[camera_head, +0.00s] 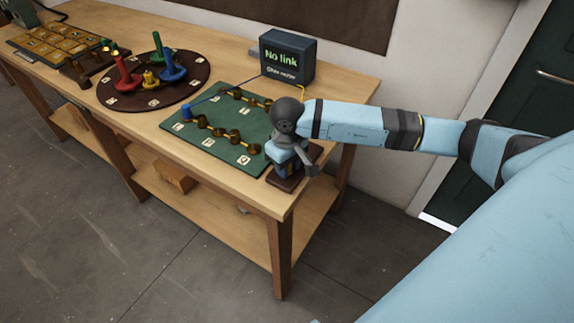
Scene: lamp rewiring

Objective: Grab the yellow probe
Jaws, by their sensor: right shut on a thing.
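My right gripper (289,168) points down over a small dark brown stand (285,183) at the front right corner of the green board. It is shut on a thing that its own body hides. A yellow cord (301,90) runs from the "No link" box down behind my right wrist, so the held thing appears to be the yellow probe, whose body I cannot see. A blue probe (186,112) stands at the left of the green board, with a blue cord. My left gripper is not in view.
The green board (232,152) bears brass terminals and white labels. The dark box (288,57) reads "No link" and stands behind it. A round board (190,66) with red, blue, green and yellow pieces is to the left. The wooden table's front edge (180,155) is clear.

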